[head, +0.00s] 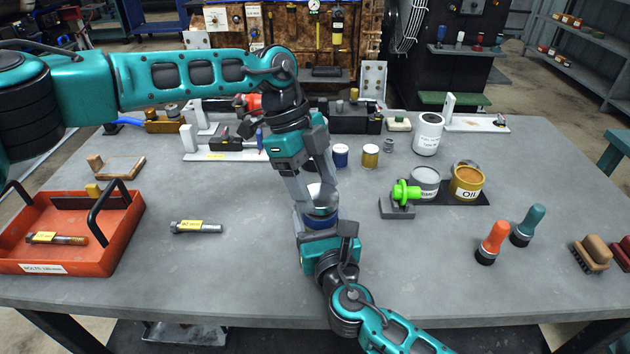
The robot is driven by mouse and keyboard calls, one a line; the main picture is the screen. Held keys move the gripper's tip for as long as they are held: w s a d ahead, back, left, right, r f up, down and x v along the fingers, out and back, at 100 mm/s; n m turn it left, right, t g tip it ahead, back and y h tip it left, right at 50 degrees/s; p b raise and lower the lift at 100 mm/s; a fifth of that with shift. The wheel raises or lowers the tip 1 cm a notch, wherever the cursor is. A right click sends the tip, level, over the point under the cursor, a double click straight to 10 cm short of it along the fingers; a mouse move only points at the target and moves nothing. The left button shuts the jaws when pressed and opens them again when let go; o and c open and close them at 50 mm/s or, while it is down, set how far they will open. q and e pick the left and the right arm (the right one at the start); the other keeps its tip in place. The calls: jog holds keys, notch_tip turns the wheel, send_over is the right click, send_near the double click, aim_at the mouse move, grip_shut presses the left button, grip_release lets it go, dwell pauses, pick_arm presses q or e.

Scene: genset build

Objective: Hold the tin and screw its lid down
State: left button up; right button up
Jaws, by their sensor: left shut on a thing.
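A tin with a blue body (320,218) and a silver lid (321,193) is near the middle of the table, between my two grippers. My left gripper (318,196) comes down from above with its fingers on either side of the lid and is shut on it. My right gripper (322,226) reaches in from the front, with its fingers beside the blue body. Whether the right fingers press on the tin is hidden. The tin's base and the seam under the lid are mostly covered, so I cannot tell how the lid sits.
A blue tin (340,155) and a gold tin (371,157) stand behind. An oil can (467,183), a grey can (425,181) and a bright green part (405,192) are to the right. A red tray (98,255) and a bolt (197,227) lie left. The front table is mostly clear.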

pick_arm(q)
jog(key=shift+f, duration=0.45)
